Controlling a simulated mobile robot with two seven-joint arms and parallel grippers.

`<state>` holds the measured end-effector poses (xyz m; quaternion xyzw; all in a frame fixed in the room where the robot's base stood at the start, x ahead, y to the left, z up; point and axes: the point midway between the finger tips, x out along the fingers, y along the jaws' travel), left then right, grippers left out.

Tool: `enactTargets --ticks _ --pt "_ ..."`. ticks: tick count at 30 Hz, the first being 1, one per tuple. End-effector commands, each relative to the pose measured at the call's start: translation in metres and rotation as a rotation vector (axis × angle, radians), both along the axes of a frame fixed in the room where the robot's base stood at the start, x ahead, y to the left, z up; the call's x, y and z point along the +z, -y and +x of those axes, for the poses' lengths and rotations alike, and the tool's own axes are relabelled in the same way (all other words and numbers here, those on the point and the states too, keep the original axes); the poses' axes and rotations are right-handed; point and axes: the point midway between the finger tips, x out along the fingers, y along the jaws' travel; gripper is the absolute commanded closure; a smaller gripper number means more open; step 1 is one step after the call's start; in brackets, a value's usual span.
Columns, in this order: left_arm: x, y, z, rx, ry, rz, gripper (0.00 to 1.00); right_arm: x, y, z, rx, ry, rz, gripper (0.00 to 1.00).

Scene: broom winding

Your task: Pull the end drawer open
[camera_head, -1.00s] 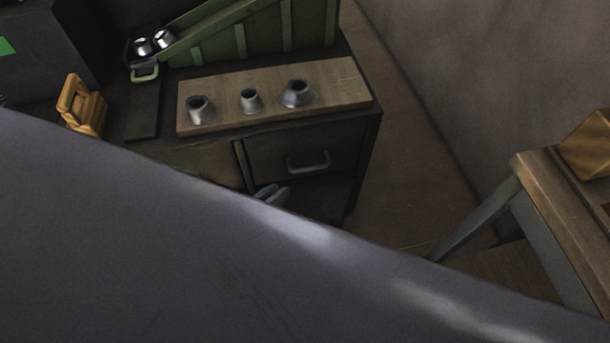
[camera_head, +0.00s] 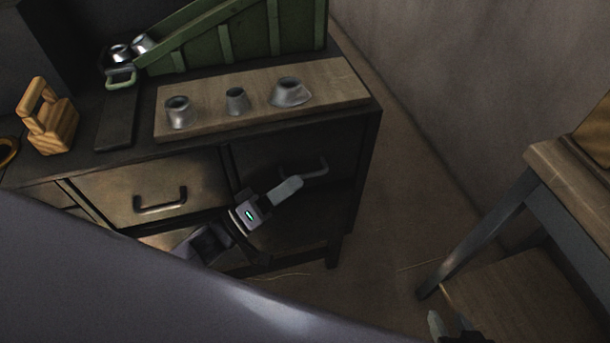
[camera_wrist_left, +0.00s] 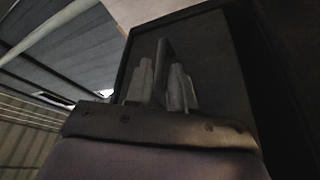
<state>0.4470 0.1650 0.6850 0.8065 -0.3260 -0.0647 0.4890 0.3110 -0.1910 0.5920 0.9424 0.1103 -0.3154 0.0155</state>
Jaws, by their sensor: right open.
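The end drawer (camera_head: 265,158) is the dark front at the right end of the cabinet, and it looks flush with it. Its bar handle (camera_head: 318,170) is partly hidden by my left gripper (camera_head: 287,189). In the left wrist view, the handle (camera_wrist_left: 162,65) stands between the two grey fingertips of my left gripper (camera_wrist_left: 162,88), one on each side. Whether they press on it is not clear. My right gripper (camera_head: 438,325) shows only a little at the bottom edge, away from the cabinet; it is open.
A lighter drawer (camera_head: 120,188) with its own handle is left of the end drawer. A wooden board (camera_head: 210,124) with three metal cups, a green rack (camera_head: 235,40) and a wooden block (camera_head: 47,125) stand on the cabinet. A workbench (camera_head: 575,172) is at right, with floor between.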

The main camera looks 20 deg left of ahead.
Motion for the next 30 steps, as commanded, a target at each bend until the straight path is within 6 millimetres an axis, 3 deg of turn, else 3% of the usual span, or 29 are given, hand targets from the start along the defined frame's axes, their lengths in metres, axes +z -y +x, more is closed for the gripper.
enactTargets --ticks 7,18,21,30 --pt "0.007 0.02 0.027 0.002 0.0 -0.001 0.77 -0.003 0.0 0.0 -0.001 0.001 0.001 0.57" --pt "0.008 0.025 0.033 0.002 -0.002 0.001 0.77 -0.003 -0.001 0.0 -0.005 0.002 0.005 0.57" --pt "0.008 0.025 0.033 0.002 -0.002 0.001 1.0 -0.003 -0.001 0.0 -0.005 0.002 0.005 0.57" --pt "0.009 0.024 0.032 0.002 -0.002 0.001 1.0 -0.002 -0.001 0.0 -0.005 0.001 0.005 0.57"
